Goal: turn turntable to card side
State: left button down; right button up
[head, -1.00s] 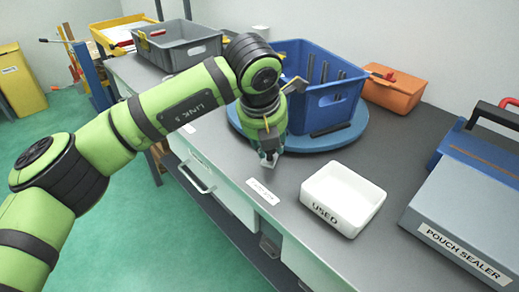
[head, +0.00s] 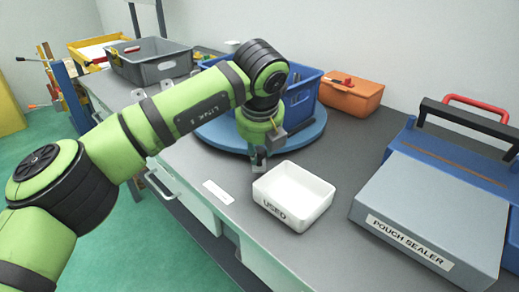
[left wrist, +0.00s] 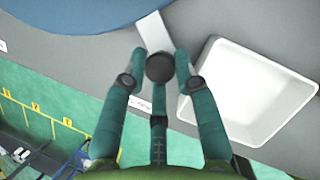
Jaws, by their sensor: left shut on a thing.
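The turntable (head: 310,138) is a round blue disc on the grey bench, and its rim shows in the left wrist view (left wrist: 70,14). A blue crate (head: 302,98) stands on it, largely hidden behind my left arm. A pale flat tab (left wrist: 153,32) sticks out from the turntable's rim and ends at a round black knob (left wrist: 160,68). My left gripper (head: 259,160) is at the disc's front edge, shut on the knob, with its teal fingers (left wrist: 159,80) around it. The card side cannot be made out. My right gripper is not in view.
A white bin marked USED (head: 312,212) stands close right of my left gripper. The pouch sealer (head: 430,215) is farther right. An orange box (head: 352,97) is behind, and a grey tote (head: 150,68) is at the back left. A white label (head: 217,192) lies near the bench's front edge.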

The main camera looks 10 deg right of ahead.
pick_arm(q)
jog(key=shift+w+d+r, duration=0.1)
jog(key=shift+d+r, duration=0.05)
jog(key=shift+r, duration=0.2)
jog(key=c, duration=1)
grip_release()
jog(key=shift+d+f, duration=0.15)
jog(key=shift+f, duration=0.05)
jog(key=shift+r, duration=0.4)
jog(key=v, duration=1.1)
jog(key=shift+s, duration=0.25)
